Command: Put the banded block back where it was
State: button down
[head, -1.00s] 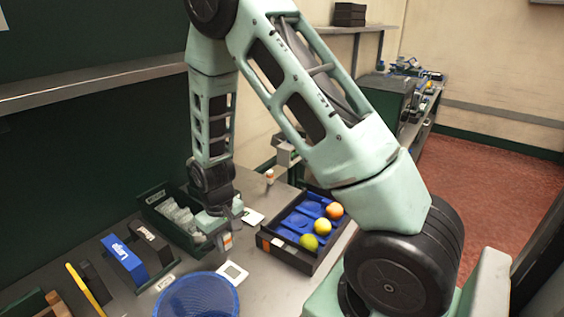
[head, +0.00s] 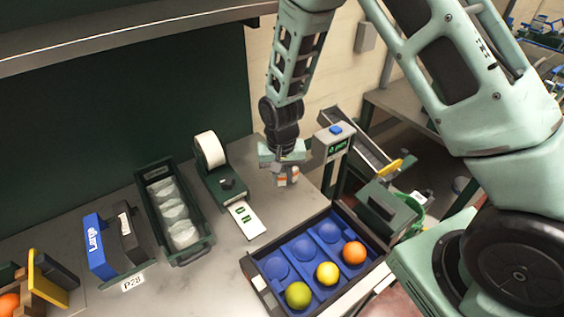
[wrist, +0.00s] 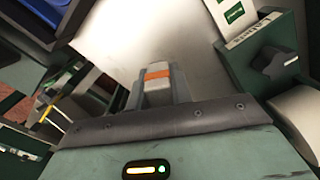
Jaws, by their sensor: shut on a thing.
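The banded block (head: 281,181), pale with an orange band, is between the fingertips of my gripper (head: 282,172) in the head view. In the wrist view the block (wrist: 158,76) shows its pale body and orange band, with my fingers (wrist: 158,92) shut on its sides. My gripper points down over the back part of the grey bench, right of the label dispenser. I cannot tell whether the block touches the bench. A small white and orange thing (head: 295,174) shows close beside it, partly hidden.
The label dispenser (head: 212,165) stands left of my gripper, a display post (head: 333,150) right. In front is a black tray (head: 262,283) with blue cups and three fruits. A dark green bin (head: 190,252) holds clear packets.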

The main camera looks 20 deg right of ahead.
aim_at(278, 200)
jog(key=shift+a, duration=0.45)
jog(key=shift+f+b, duration=2.15)
jog(key=shift+f, duration=0.65)
jog(key=shift+f+b, duration=0.4)
jog(key=shift+f, duration=0.2)
jog(key=c, duration=0.8)
grip_release()
jog(key=shift+o, duration=0.2)
jog(key=shift+r, duration=0.15)
jog(key=shift+r+p, duration=2.95)
jog(key=shift+r, duration=0.95)
